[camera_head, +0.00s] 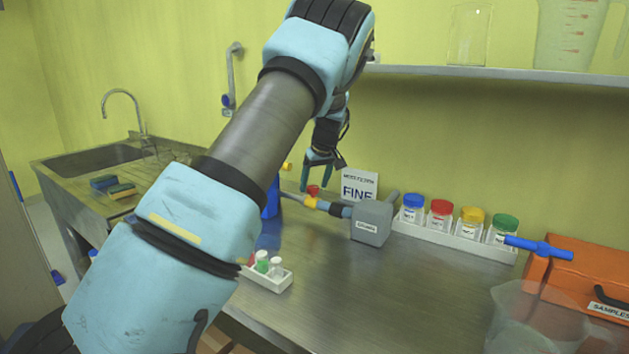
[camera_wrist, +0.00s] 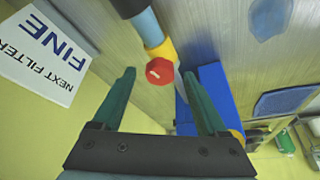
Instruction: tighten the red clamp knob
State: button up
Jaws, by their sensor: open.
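The red clamp knob (camera_wrist: 160,71) shows in the wrist view, round with a pale mark on its face. It sits at a yellow collar (camera_wrist: 161,50) on a blue tube (camera_wrist: 148,28). In the camera_head view the knob (camera_head: 313,190) is small, left of the grey box (camera_head: 371,223). My gripper (camera_head: 319,187) points down at the knob. In the wrist view its two green fingers (camera_wrist: 159,76) are apart, with the knob between and ahead of their tips in the picture. I cannot tell the exact gap, and no contact shows.
A blue block (camera_head: 271,199) stands close left of the clamp. A "NEXT FILTER FINE" sign (camera_head: 359,188) stands behind. A rack (camera_head: 453,241) with colour-capped jars is to the right. A small white tray (camera_head: 268,279) holds vials in front.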

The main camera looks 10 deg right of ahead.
jog(key=shift+w+f, duration=0.1)
jog(key=shift+f, duration=0.1)
grip_shut()
dwell(0.6)
